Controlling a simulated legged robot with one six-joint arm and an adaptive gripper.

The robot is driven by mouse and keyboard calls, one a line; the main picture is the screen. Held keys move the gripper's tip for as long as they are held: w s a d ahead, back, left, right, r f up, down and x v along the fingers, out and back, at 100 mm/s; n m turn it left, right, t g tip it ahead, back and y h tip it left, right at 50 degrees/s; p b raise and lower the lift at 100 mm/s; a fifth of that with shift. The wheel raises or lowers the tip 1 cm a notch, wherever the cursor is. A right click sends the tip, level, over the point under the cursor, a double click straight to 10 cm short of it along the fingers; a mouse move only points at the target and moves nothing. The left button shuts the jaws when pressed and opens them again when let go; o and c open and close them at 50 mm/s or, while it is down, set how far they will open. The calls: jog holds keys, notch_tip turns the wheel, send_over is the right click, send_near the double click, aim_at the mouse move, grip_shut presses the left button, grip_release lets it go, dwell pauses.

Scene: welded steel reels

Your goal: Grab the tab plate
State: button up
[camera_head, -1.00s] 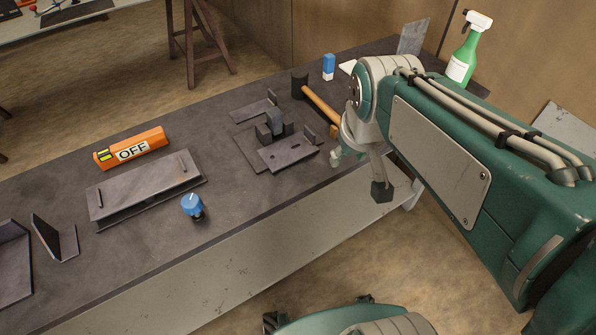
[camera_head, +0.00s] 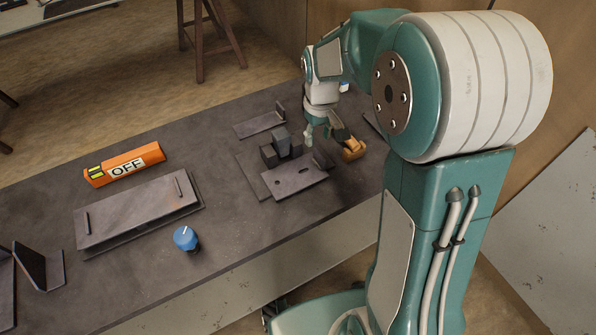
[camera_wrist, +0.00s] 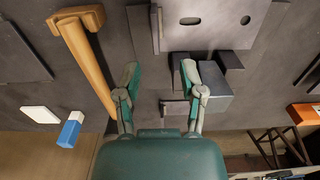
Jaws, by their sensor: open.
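Two grey steel plates with an upright tab lie on the bench; I cannot tell which one is the tab plate. The nearer plate (camera_head: 292,180) has a hole and slot and a tab at its right end; it also shows in the wrist view (camera_wrist: 222,35), at the top. The farther plate (camera_head: 258,125) lies behind the dark blocks (camera_head: 281,146). My gripper (camera_head: 326,138) is open and empty above the bench, right of the blocks. In the wrist view its fingers (camera_wrist: 162,98) are spread, with a small dark piece beyond them.
A wooden-handled hammer (camera_wrist: 85,60) lies close beside my gripper. A blue-and-white block (camera_wrist: 70,130) and a white piece (camera_wrist: 40,115) lie near it.

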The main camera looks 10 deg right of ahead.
aim_at(319, 154)
jog(key=f, duration=0.7)
jog(key=shift+s+d+f, duration=0.1)
jog(key=shift+s+d, duration=0.1)
jog(key=shift+d, duration=0.1)
grip_shut()
